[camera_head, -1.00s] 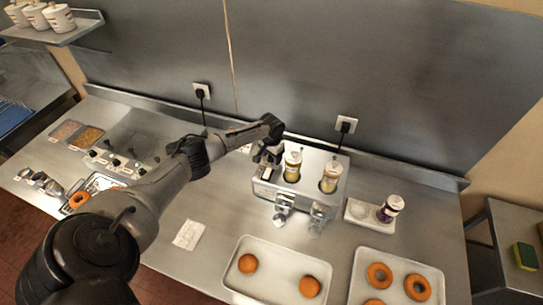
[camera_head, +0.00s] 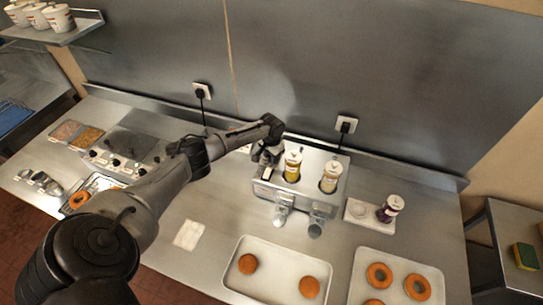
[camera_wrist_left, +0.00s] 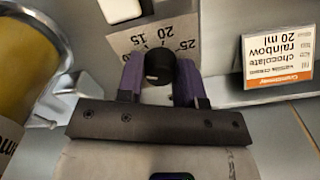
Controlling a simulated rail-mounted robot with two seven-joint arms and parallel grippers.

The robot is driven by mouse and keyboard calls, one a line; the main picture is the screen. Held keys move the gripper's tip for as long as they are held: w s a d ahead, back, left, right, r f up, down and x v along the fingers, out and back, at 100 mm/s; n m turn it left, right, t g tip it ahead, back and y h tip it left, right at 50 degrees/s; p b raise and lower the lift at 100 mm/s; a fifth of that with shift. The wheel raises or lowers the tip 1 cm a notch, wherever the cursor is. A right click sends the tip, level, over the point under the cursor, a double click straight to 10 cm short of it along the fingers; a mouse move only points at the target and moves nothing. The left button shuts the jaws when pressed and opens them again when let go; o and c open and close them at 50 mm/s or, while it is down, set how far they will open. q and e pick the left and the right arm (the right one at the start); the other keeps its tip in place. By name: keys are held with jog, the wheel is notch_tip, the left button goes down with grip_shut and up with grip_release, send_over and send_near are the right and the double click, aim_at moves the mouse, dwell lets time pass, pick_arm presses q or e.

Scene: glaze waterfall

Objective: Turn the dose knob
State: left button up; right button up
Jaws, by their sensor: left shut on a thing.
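The dose knob (camera_wrist_left: 160,66) is a small black round knob on a plate with a printed scale (camera_wrist_left: 165,33), seen in the left wrist view. My left gripper (camera_wrist_left: 160,80), with purple finger pads, is shut on the knob, one finger on either side. In the head view my left gripper (camera_head: 268,155) is at the left end of the steel dispenser (camera_head: 313,163), and the arm hides the knob. The dispenser holds two clear cylinders (camera_head: 292,166) with yellowish contents. My right gripper is not in view.
An orange-edged card reading "chocolate rainbow 20 ml" (camera_wrist_left: 278,60) stands near the knob. Trays with buns (camera_head: 248,290) and ring doughnuts (camera_head: 412,265) lie in front. A dark-filled jar (camera_head: 391,208) stands to the right. A white napkin (camera_head: 188,235) lies on the counter.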

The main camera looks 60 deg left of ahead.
pick_arm(q)
jog(key=m, duration=0.4)
jog(key=m+b, duration=0.1)
jog(key=m, duration=0.3)
jog(key=shift+f, duration=0.1)
jog(key=m+b, duration=0.1)
jog(key=m, duration=0.4)
jog(key=shift+m+b, duration=0.35)
jog(key=shift+m, duration=1.75)
jog(key=o, duration=0.9)
